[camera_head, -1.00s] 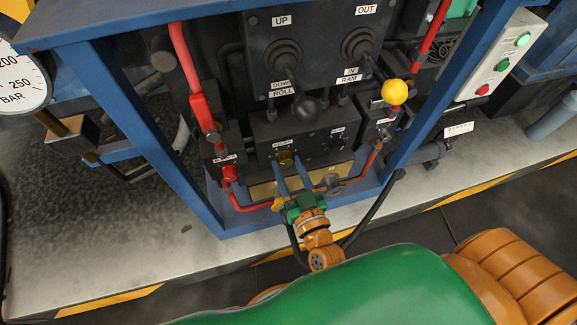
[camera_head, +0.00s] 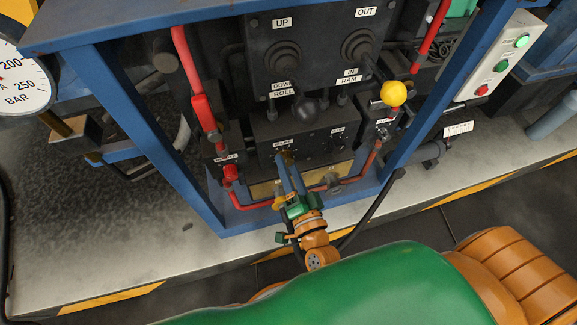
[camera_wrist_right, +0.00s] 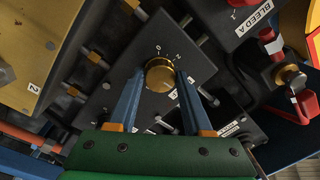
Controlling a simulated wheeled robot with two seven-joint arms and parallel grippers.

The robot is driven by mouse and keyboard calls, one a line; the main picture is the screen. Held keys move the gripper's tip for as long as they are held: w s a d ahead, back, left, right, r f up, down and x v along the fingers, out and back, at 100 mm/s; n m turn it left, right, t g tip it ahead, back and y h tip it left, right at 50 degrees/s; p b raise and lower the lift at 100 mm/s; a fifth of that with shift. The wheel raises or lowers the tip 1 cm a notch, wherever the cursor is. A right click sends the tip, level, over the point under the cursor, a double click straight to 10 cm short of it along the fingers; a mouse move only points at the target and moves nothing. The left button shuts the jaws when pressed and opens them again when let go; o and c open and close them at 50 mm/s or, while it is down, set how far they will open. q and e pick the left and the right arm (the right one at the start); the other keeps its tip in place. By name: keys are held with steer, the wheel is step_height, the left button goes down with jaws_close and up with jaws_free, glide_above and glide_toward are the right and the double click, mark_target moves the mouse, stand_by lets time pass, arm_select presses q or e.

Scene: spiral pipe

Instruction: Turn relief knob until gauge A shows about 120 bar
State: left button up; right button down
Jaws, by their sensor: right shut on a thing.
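The relief knob (camera_wrist_right: 160,74) is a round brass knob on a dark valve block. In the right wrist view it sits between the two blue fingers of my right gripper (camera_wrist_right: 158,84), one finger on each side. In the head view the right gripper (camera_head: 284,160) reaches up to the knob from below, its fingers closed on it and mostly hiding it. Gauge A (camera_head: 22,85) shows only in part at the left edge, with 200 and 250 BAR marks. A bit of red shows at the frame edge, but the reading cannot be told. My left gripper is not in view.
A red lever (camera_head: 203,110) and red pipes flank the block. A yellow ball handle (camera_head: 394,93) stands to its right. A black lever ball (camera_head: 304,112) hangs above. Blue frame posts (camera_head: 150,140) stand on both sides. A BLEED A label (camera_wrist_right: 254,18) is near the knob.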

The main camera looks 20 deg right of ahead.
steer(key=shift+m, duration=0.5)
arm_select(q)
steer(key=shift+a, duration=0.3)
arm_select(e)
steer(key=shift+m, duration=0.3)
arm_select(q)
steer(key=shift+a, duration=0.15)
arm_select(e)
steer(key=shift+c, duration=1.6)
jaws_free()
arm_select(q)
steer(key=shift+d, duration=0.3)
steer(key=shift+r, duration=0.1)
arm_select(e)
steer(key=s, duration=0.7)
steer(key=shift+f, duration=0.2)
